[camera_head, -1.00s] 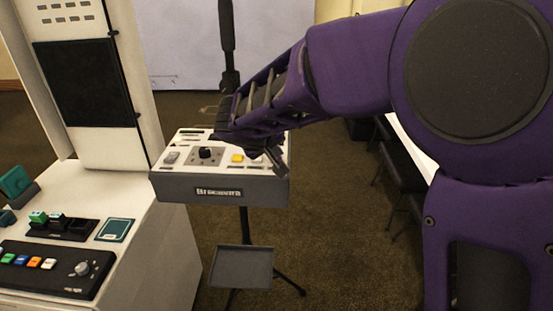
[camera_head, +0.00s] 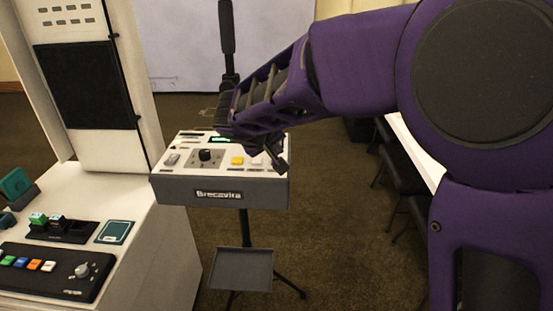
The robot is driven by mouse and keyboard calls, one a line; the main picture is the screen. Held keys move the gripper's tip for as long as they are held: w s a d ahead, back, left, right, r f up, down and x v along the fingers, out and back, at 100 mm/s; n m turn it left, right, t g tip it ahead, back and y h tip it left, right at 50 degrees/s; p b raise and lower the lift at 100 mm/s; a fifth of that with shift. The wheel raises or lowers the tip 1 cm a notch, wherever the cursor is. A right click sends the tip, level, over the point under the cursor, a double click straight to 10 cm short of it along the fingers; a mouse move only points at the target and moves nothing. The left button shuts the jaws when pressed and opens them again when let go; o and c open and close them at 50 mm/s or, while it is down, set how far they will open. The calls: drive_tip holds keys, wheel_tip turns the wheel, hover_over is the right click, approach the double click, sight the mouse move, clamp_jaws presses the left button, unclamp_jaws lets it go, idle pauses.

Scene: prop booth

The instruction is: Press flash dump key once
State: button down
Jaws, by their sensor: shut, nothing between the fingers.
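The grey control box (camera_head: 180,189) marked "Brecavita" stands on a tripod near the middle of the view. Its sloped white top carries a grey key (camera_head: 171,159) at the left, a black knob (camera_head: 205,155), a yellow key (camera_head: 237,160) and a pale key (camera_head: 259,160) at the right. The small labels are too small to read, so I cannot tell which is the flash dump key. My gripper (camera_head: 281,164) is shut and empty, pointing down over the right end of the top, right of the pale key. I cannot tell whether it touches the panel. My wrist hides the back right of the top.
A green-lit display (camera_head: 220,139) shows at the back of the top. A grey tray (camera_head: 241,268) hangs on the tripod below. A white booth console (camera_head: 165,225) with coloured buttons stands at the left. Dark chairs (camera_head: 402,170) stand at the right. Carpet between is clear.

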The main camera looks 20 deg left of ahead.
drive_tip(key=shift+r, duration=0.1)
drive_tip(key=shift+r+p, duration=1.35)
drive_tip(key=shift+r, duration=1.15)
drive_tip(key=shift+d, duration=0.1)
